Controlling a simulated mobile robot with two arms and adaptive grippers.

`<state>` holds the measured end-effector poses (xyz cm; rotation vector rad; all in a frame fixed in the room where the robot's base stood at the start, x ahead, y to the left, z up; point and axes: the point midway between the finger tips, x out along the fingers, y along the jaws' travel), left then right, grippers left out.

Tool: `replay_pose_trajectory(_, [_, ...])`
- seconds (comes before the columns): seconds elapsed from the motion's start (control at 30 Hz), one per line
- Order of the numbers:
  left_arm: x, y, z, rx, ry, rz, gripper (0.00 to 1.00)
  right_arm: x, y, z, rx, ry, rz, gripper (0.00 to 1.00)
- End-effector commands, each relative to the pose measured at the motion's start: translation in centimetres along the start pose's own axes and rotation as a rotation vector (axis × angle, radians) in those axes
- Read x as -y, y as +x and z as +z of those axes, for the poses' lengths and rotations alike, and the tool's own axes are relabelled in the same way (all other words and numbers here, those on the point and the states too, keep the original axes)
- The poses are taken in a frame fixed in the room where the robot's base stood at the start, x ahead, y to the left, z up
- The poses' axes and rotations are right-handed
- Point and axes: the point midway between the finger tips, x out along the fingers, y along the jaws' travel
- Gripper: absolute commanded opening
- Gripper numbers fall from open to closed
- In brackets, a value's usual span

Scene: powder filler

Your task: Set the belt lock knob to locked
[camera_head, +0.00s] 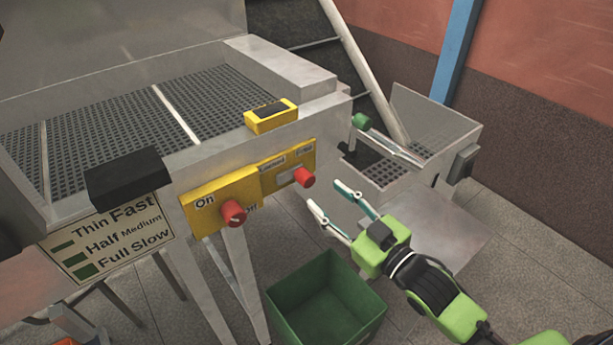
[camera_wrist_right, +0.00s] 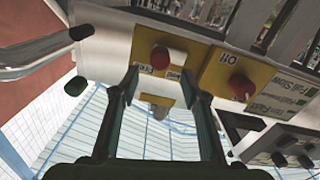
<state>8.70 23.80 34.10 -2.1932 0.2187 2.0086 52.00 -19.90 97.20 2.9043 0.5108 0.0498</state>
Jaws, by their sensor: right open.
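Two red knobs sit on yellow plates on the machine's front. The right-hand red knob (camera_head: 304,177), on a plate with two small labels too small to read, appears to be the belt lock knob. It also shows in the right wrist view (camera_wrist_right: 160,57), framed between the fingertips. The other red knob (camera_head: 233,213) has an On/Off plate and also shows in the wrist view (camera_wrist_right: 240,87). My right gripper (camera_head: 326,196) is open and empty, its fingers pointing toward the right-hand knob, seemingly just short of it. My left gripper is not in view.
A green bin (camera_head: 328,300) stands on the floor below the knobs. A yellow box (camera_head: 270,116) sits on the machine's edge above them. A green-knobbed lever (camera_head: 361,121) and a metal hopper (camera_head: 436,115) are at the right. A black box (camera_head: 126,178) juts out at the left.

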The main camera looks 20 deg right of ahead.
Motion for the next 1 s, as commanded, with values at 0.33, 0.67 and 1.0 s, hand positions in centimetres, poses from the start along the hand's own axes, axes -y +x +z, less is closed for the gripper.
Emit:
replay_pose_trajectory(0.33, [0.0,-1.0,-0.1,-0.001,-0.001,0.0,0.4,0.0,5.9,-0.2,-0.002,-0.001,0.0,0.41])
replay_pose_trajectory(0.67, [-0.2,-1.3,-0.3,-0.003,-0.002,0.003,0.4,0.0,8.3,0.0,0.0,-0.001,0.0,0.41])
replay_pose_trajectory(1.0, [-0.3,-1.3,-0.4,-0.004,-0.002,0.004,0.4,0.0,8.4,0.0,0.0,-0.001,0.0,0.18])
